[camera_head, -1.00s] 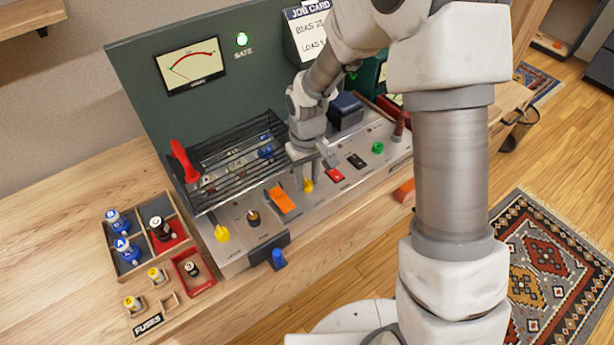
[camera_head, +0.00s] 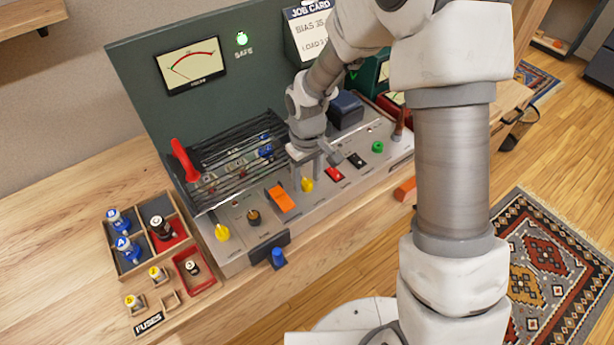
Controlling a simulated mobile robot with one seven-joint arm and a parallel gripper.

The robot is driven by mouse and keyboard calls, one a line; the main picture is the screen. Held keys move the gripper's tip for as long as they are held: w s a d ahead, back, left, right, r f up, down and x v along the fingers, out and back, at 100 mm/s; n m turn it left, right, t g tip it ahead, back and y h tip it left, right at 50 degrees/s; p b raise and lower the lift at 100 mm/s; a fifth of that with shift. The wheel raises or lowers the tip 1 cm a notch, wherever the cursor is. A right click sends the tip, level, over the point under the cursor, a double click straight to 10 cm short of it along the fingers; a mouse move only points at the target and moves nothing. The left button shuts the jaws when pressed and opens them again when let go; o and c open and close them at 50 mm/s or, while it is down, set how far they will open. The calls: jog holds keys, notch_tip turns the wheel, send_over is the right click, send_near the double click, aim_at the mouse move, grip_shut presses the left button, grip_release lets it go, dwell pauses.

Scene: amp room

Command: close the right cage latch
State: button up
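The wire cage (camera_head: 238,160) lies lowered over the amp deck, with a red handle (camera_head: 184,160) at its left end. The right cage latch appears to be the yellow tab (camera_head: 307,185) at the cage's front right corner. A similar yellow left latch (camera_head: 222,232) stands at the front left corner. My gripper (camera_head: 315,172) points down at the right latch, its fingers apart, one just left of the yellow tab and the other to its upper right. Whether a finger touches the tab cannot be told. My wrist hides the cage's right end.
A fuse tray (camera_head: 181,225) stands at left. Bare tabletop lies farther left.

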aim_at(307, 181)
jog(key=shift+o, duration=0.4)
notch_tip(307, 181, up, 18)
jog(key=p, duration=0.2)
jog(key=shift+f, duration=0.25)
jog(key=s+d+r+m+t, duration=0.2)
jog(key=s+d+r, duration=0.4)
jog(key=s, duration=0.3)
jog(key=s+d+r+m+t+p, duration=0.1)
jog(key=s+d+r+m+t, duration=0.2)
jog(key=s, duration=0.6)
jog(key=d+r+m, duration=0.2)
jog(key=d+r, duration=0.1)
jog(key=shift+s+d+t, duration=0.25)
jog(key=shift+s+t, duration=0.05)
jog(key=shift+r, duration=0.1)
dwell(0.7)
